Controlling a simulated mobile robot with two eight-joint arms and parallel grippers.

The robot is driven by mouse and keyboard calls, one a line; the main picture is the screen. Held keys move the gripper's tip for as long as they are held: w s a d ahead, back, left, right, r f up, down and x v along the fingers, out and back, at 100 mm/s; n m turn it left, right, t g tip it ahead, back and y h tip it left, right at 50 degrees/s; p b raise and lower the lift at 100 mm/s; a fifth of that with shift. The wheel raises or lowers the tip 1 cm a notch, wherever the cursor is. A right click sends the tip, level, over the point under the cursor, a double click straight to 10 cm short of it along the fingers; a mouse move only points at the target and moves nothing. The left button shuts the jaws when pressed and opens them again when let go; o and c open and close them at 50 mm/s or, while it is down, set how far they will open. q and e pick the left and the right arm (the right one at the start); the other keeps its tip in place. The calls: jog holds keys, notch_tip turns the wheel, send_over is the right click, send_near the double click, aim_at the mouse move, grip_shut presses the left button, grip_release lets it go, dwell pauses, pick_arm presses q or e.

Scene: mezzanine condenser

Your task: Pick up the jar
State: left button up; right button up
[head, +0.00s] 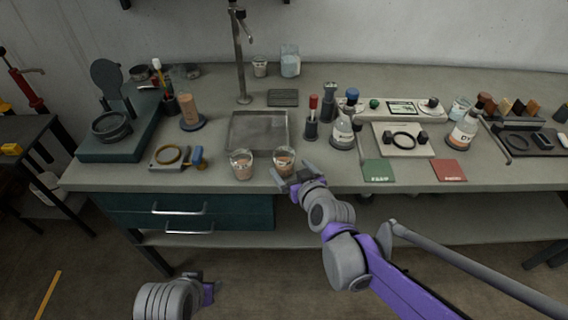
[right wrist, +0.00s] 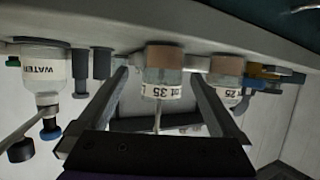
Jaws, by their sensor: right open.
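Two clear glass jars with pinkish contents stand side by side near the bench's front edge. The right jar (head: 284,160) is just beyond my right gripper (head: 293,175). The left jar (head: 241,164) is clear of it. In the right wrist view, which is upside down, a jar labelled 35 (right wrist: 163,88) shows between the two open fingers of my right gripper (right wrist: 160,78). A jar labelled 25 (right wrist: 226,82) shows outside the fingers, to the right. The fingers are apart and I see no grip on either jar.
A metal tray (head: 258,131) lies behind the jars. A tape ring and a blue-yellow tool (head: 196,158) lie to the left. A red-topped bottle (head: 312,118) and a water bottle (head: 342,132) stand to the right. A green mat (head: 378,170) lies along the front edge.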

aim_at(287, 166)
jog(key=x, duration=0.4)
jog(key=shift+w+a, duration=0.3)
jog(key=shift+a, duration=0.05)
pick_arm(q)
jog(key=shift+f, duration=0.15)
pick_arm(e)
jog(key=c, duration=1.5)
jog(key=shift+r, duration=0.1)
